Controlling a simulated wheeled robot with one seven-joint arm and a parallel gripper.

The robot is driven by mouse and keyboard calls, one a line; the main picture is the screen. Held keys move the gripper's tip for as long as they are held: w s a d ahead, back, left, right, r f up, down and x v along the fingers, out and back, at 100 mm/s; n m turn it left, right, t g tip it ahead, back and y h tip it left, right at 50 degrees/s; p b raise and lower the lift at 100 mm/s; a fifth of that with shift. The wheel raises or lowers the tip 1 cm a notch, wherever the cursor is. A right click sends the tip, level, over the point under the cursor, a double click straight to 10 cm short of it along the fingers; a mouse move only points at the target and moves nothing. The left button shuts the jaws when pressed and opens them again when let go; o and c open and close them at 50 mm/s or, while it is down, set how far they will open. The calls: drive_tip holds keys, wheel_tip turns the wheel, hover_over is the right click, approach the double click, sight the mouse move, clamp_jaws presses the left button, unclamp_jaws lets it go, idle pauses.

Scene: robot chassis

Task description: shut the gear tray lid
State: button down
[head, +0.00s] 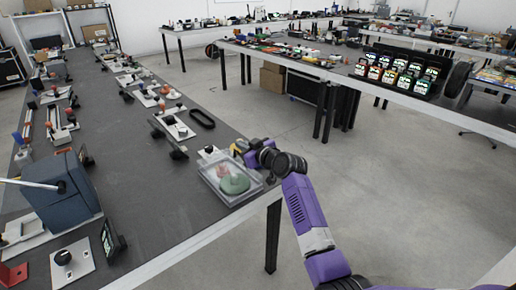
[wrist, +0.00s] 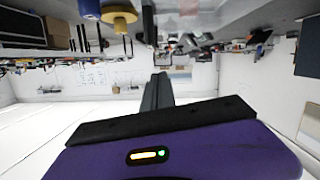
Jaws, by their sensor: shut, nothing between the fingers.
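The gear tray (head: 213,186) is a clear box near the front right edge of the long dark bench in the head view. A green gear (head: 235,184) and a smaller reddish part (head: 222,170) show through its clear walls. I cannot tell the lid's exact angle; it is see-through and hard to separate from the box. My gripper (head: 236,150) is at the tray's far right side, close to its back edge; contact cannot be made out. In the wrist view its dark fingers (wrist: 157,92) are together with nothing between them.
A black oval ring (head: 202,118) and a grey plate with a black part (head: 174,126) lie beyond the tray. A blue-grey box (head: 55,195) stands at the left. A yellow knob-like thing (wrist: 118,14) shows in the wrist view.

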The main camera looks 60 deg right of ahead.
drive_tip(key=b+v, duration=0.1)
drive_tip(key=v, duration=0.9)
drive_tip(key=shift+a+r, duration=0.2)
drive_tip(key=shift+r, duration=0.1)
wheel_tip(320, 180, up, 5)
drive_tip(key=s+d+m+t+h, duration=0.1)
drive_tip(key=d+m+h, duration=0.1)
drive_tip(key=h, duration=0.1)
drive_tip(key=s+a+f+n+y, duration=0.1)
drive_tip(key=s+a+f+y, duration=0.1)
drive_tip(key=s+a, duration=0.9)
drive_tip(key=s+a+f+n+y, duration=0.1)
drive_tip(key=s+a+f+y, duration=0.2)
drive_tip(key=s+a, duration=0.9)
drive_tip(key=s+a+f+n+y, duration=0.1)
drive_tip(key=s+a+f, duration=0.4)
drive_tip(key=s+a, duration=0.6)
drive_tip(key=a+y, duration=0.1)
drive_tip(key=a, duration=0.3)
drive_tip(key=shift+s+a+n+g+y, duration=0.3)
drive_tip(key=shift+s+n, duration=0.05)
drive_tip(key=shift+n, duration=0.05)
